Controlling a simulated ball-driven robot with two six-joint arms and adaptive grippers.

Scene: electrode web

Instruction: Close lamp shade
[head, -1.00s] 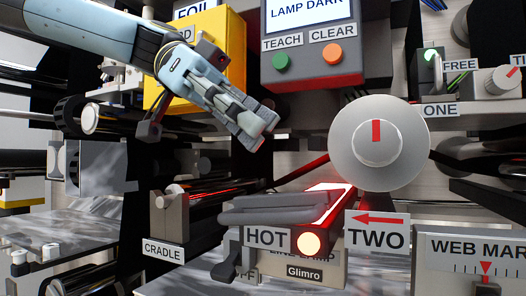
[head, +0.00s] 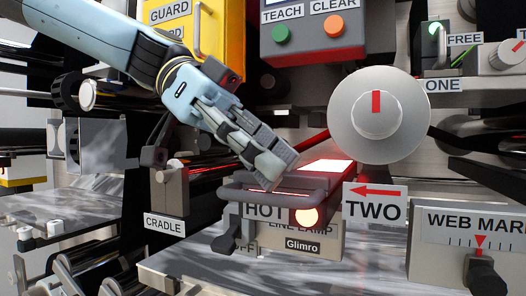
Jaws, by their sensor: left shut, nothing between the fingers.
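The line lamp (head: 316,246) is a box marked LINE LAMP and Glimro, with a HOT label (head: 264,212) and a lit round light (head: 307,217) on its front. A bright red-white glowing strip (head: 330,168) shows at its top right. The lamp's grey shade handle (head: 300,196) is a bar across the front top, with red glow behind it. My left gripper (head: 276,170) is shut and empty. Its fingertips point down right just above and behind the handle, overlapping the lamp's top in the picture; I cannot tell if they touch. My right gripper is not in view.
A large round knob (head: 376,115) with a red mark stands right of the lamp, above a TWO sign (head: 375,206). The TEACH and CLEAR box (head: 330,40) hangs above. The CRADLE block (head: 170,195) stands at left, and a yellow guard box (head: 222,50) behind my arm.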

